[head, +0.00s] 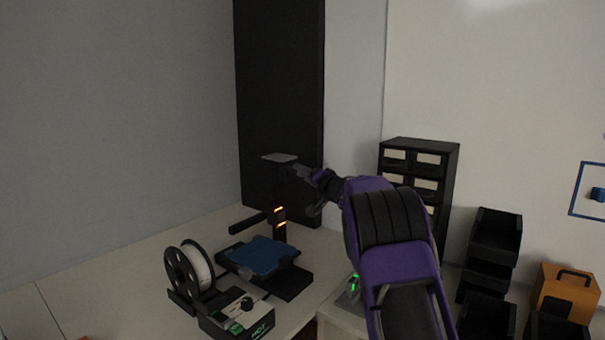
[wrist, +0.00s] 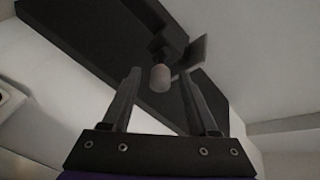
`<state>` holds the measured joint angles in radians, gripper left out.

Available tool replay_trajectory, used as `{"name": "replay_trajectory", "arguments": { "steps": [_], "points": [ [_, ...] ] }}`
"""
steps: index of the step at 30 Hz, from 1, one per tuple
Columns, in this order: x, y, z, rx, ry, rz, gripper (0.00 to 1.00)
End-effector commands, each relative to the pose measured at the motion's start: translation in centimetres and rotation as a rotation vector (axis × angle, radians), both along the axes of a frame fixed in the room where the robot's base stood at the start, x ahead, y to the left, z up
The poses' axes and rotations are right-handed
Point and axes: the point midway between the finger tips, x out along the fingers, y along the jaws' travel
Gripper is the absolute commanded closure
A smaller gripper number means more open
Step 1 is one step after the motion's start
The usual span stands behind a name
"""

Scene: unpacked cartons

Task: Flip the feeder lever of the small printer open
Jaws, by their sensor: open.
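The small printer stands on the pale table in the head view, with a blue bed (head: 262,255), a dark upright column (head: 280,236) with orange lights, and a grey plate (head: 280,158) at its top. My gripper (head: 300,171) is beside the column's top, just right of and below that plate. In the wrist view my gripper (wrist: 160,76) is open, and a pale rounded piece (wrist: 160,78) on a dark stem shows between its fingertips, with gaps on both sides. I cannot tell whether this piece is the feeder lever. The grey plate (wrist: 190,56) shows right of it.
A white filament spool (head: 196,266) and a control box (head: 238,316) with a black knob stand at the front left. A black drawer cabinet (head: 448,192), black bins (head: 494,240) and an orange box (head: 566,294) are at the right. A tall black panel (head: 282,85) rises behind the printer.

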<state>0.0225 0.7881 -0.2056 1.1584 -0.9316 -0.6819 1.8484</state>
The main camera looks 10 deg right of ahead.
Motion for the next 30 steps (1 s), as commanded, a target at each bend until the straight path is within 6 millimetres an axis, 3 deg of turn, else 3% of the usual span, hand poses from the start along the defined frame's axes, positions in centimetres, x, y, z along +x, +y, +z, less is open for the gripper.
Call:
{"name": "replay_trajectory", "arguments": {
  "steps": [6,16,25,26,30],
  "points": [
    [1.24,0.54,-0.01,-0.001,0.000,0.001,0.40],
    [1.39,0.59,0.00,0.000,0.000,0.000,0.42],
    [1.37,0.58,0.00,0.000,-0.001,0.001,0.96],
    [1.37,0.58,0.00,0.000,-0.001,0.001,1.00],
    [1.37,0.58,0.00,0.000,-0.001,0.001,1.00]
  ]
}}
